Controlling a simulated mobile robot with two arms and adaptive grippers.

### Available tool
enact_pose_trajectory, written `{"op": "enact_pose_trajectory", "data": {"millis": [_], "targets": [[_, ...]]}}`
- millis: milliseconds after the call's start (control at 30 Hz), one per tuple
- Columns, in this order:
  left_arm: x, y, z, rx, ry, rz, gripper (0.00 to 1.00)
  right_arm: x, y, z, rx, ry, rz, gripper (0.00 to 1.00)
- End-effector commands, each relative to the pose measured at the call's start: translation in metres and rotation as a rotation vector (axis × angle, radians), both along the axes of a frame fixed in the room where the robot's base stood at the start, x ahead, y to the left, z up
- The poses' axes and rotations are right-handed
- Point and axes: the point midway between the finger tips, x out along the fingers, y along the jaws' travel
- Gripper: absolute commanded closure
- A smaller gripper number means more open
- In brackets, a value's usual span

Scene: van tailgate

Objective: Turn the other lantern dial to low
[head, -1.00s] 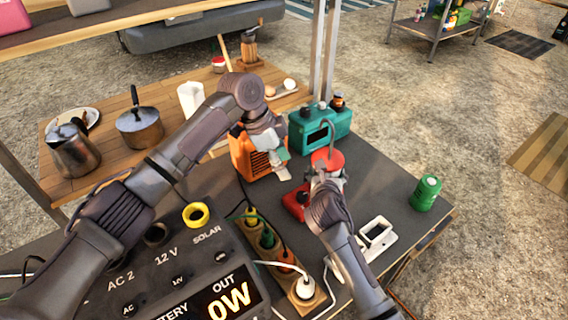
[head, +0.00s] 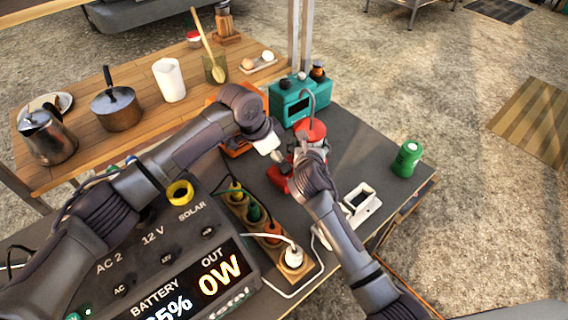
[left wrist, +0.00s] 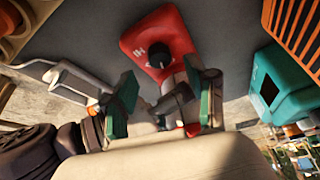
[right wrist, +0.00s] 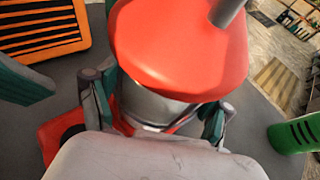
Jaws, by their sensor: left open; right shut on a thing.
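A red lantern (head: 311,131) with a domed cap stands on the dark table. Its red base (left wrist: 150,28) fills the upper middle of the left wrist view and bears a black dial (left wrist: 160,55) with pale markings; its setting is too small to read surely. My right gripper (right wrist: 155,112) is shut around the lantern's grey body below the red cap (right wrist: 180,45). My left gripper (left wrist: 163,105) is open, its green-padded fingers apart, close to the lantern and facing the dial side, not touching the dial. In the head view, my left wrist partly hides the gripper.
A teal box (head: 290,108) stands behind the lantern and an orange slatted heater (right wrist: 40,35) to its left. A green canister (head: 407,158) is at the right. A power strip (head: 268,230), a white frame (head: 361,201) and the power station (head: 150,265) lie nearer.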

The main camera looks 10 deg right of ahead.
Motion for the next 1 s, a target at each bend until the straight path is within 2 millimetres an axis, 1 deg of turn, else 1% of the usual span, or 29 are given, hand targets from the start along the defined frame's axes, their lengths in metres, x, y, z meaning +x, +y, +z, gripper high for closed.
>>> {"op": "enact_pose_trajectory", "data": {"millis": [33, 100, 300, 400, 633, 667, 900, 1000], "targets": [[0.001, -0.004, -0.009, 0.000, 0.002, 0.000, 0.43, -0.001, 0.000, -0.002, -0.001, 0.004, -0.001, 0.88], [0.003, -0.008, -0.020, 0.000, 0.002, 0.001, 0.43, -0.001, 0.000, -0.002, -0.001, 0.004, -0.001, 0.88], [0.006, -0.015, -0.038, 0.000, 0.000, -0.001, 0.43, -0.001, 0.000, -0.002, -0.001, 0.004, -0.001, 0.88], [0.006, -0.017, -0.041, -0.001, -0.001, -0.001, 0.43, -0.001, 0.000, -0.002, -0.001, 0.004, -0.001, 0.88], [0.006, -0.017, -0.042, -0.001, -0.001, -0.001, 0.43, -0.001, 0.000, -0.002, -0.001, 0.004, -0.001, 0.88], [0.006, -0.017, -0.042, -0.001, -0.001, -0.001, 0.45, -0.001, 0.000, -0.002, -0.001, 0.004, -0.001, 0.88], [0.006, -0.016, -0.041, -0.001, -0.001, -0.001, 0.85, -0.001, 0.000, -0.002, -0.001, 0.004, -0.001, 0.88], [0.006, -0.016, -0.041, 0.000, -0.002, -0.001, 1.00, -0.001, 0.000, -0.002, -0.001, 0.004, -0.001, 0.88]]}}
